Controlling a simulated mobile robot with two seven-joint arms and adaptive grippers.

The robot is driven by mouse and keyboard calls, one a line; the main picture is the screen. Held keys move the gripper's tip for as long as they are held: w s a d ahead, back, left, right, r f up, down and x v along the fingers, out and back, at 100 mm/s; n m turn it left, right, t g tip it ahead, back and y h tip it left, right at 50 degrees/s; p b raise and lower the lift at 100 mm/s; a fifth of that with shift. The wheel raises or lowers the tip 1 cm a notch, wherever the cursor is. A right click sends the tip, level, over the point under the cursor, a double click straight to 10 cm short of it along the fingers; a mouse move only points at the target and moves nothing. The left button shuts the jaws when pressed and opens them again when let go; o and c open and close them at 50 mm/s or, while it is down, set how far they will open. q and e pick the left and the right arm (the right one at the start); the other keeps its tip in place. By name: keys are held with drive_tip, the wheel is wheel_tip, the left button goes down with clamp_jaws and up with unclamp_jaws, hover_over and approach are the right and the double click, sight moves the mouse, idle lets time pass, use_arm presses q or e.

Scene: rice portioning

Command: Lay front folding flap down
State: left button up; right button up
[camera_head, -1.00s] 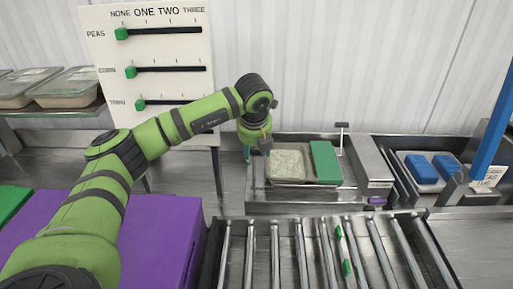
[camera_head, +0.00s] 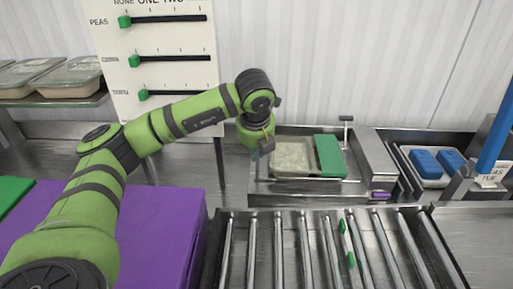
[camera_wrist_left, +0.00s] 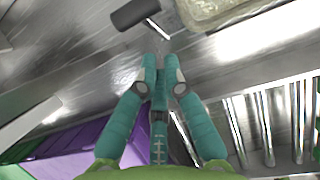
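The metal station (camera_head: 262,187) holds a tray of rice (camera_head: 291,170) beside a green panel (camera_head: 329,155). A thin bar runs along its front; I cannot tell for certain which part is the front flap. My left gripper (camera_head: 254,150) points down at the station's left side, its fingertips mostly hidden in the head view. In the left wrist view my left gripper (camera_wrist_left: 160,66) has its teal fingers together, with nothing visible held. A dark handle (camera_wrist_left: 135,14) on a thin metal rod lies just beyond the tips, apparently apart from them. My right gripper is out of view.
A roller conveyor (camera_head: 281,250) lies in front of the station. A purple box (camera_head: 160,225) stands at left. A board with sliders (camera_head: 155,75) stands behind my left arm. Blue blocks (camera_head: 425,163) lie in a tray at right, beside a blue post (camera_head: 497,130).

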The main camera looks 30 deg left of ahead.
use_arm(q)
drive_tip(key=s+d+b, duration=0.1)
drive_tip(key=s+f+b, duration=0.1)
drive_tip(key=s+d+f+b, duration=0.1)
drive_tip(key=s, duration=0.1)
drive_tip(key=shift+d, duration=0.3)
idle(0.6)
drive_tip(key=shift+s, duration=0.1)
